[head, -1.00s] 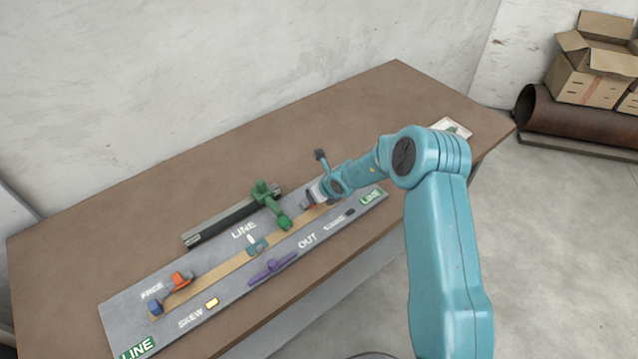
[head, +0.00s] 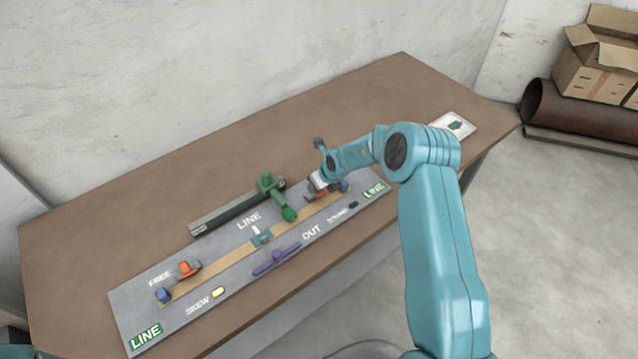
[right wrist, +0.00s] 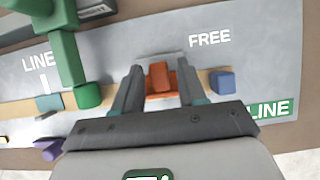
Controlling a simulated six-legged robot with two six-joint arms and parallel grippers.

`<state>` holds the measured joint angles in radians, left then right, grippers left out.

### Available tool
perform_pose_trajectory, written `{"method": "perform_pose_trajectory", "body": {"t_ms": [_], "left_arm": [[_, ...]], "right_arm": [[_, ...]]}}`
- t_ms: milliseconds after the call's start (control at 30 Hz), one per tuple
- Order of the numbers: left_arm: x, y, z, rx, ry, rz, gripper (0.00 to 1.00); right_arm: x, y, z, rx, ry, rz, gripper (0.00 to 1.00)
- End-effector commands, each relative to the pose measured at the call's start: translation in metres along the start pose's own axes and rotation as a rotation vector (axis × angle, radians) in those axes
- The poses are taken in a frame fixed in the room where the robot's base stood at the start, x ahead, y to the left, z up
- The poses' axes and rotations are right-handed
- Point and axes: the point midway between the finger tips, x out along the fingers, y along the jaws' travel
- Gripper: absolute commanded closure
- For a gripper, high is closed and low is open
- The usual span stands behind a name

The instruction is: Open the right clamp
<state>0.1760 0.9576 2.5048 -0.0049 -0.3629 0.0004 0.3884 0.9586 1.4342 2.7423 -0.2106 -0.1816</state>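The right clamp (right wrist: 161,78) is orange, with an upright tab on a grey bracket, near the right end of the tan strip (right wrist: 108,100) on the grey board. In the head view the right clamp (head: 318,194) is partly hidden by my right gripper (head: 320,184). In the right wrist view the fingers of my right gripper (right wrist: 158,92) stand apart on either side of the clamp, with gaps beside its tab. A blue block (right wrist: 222,82) lies just right of the fingers. My left gripper is not in view.
A green post and arm (head: 272,190) rises left of my right gripper. A matching orange clamp (head: 188,268) is at the board's left end. A purple handle (head: 276,259) lies along the front.

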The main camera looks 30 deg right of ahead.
Motion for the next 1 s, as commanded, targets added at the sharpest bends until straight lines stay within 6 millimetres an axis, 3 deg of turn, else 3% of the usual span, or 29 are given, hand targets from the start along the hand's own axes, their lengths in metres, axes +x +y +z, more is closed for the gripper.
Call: {"method": "perform_pose_trajectory", "body": {"t_ms": [300, 467, 800, 1000], "left_arm": [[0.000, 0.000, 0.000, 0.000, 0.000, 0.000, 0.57], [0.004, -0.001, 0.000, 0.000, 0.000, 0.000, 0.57], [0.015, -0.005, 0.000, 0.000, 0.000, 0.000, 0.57], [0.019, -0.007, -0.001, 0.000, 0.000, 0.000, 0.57]], "right_arm": [[-0.001, 0.001, 0.000, -0.001, 0.001, 0.001, 0.51], [-0.015, 0.001, 0.000, -0.001, -0.001, 0.001, 0.51], [-0.102, 0.000, 0.001, 0.000, -0.004, -0.001, 0.51], [-0.143, 0.000, 0.000, 0.000, -0.003, 0.000, 0.51]]}}
